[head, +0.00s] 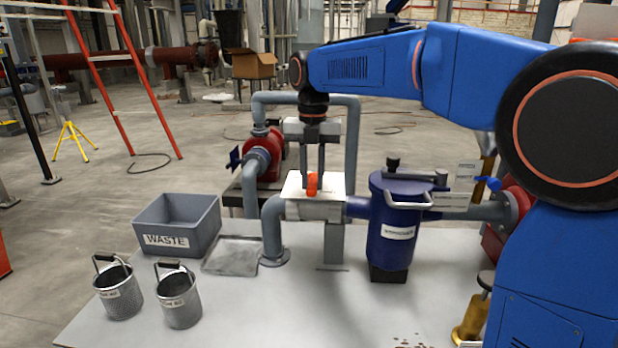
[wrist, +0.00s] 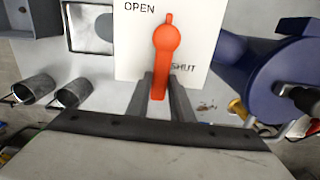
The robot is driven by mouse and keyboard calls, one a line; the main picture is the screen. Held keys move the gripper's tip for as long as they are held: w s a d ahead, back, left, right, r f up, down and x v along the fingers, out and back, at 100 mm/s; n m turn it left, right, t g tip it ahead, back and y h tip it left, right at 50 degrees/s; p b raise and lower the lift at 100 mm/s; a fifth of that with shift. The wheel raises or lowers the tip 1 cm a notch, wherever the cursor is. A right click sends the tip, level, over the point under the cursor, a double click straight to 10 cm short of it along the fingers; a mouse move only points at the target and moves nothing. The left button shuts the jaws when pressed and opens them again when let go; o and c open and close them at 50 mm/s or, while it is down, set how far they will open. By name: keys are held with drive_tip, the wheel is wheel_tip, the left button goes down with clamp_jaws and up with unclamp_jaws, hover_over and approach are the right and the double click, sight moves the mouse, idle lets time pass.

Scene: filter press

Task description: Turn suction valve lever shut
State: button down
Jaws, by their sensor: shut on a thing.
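The orange suction valve lever (head: 313,184) stands on a white plate (head: 293,186) above the grey pipe. In the wrist view the lever (wrist: 166,42) has a round hub and a small nub at the top. Its handle runs down the picture, just left of the word SHUT. OPEN is printed at the plate's (wrist: 135,40) upper left. My gripper (head: 313,172) points down from above and is shut on the lever. In the wrist view its two fingers (wrist: 161,82) stand either side of the handle.
A dark blue strainer pot (head: 392,225) with a lid clamp stands close right of the plate. A grey WASTE bin (head: 177,222), a flat tray (head: 232,256) and two mesh baskets (head: 119,292) (head: 180,300) are on the left. Grey pipe (head: 354,140) arches behind my gripper. The table's front middle is mostly clear.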

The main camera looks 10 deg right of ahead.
sight(313, 183)
drive_tip(key=shift+d, duration=0.1)
idle(0.5)
drive_tip(key=c, duration=1.6)
unclamp_jaws()
drive_tip(key=shift+o, duration=0.2)
wheel_tip(313, 183, up, 18)
drive_tip(key=shift+f, duration=0.25)
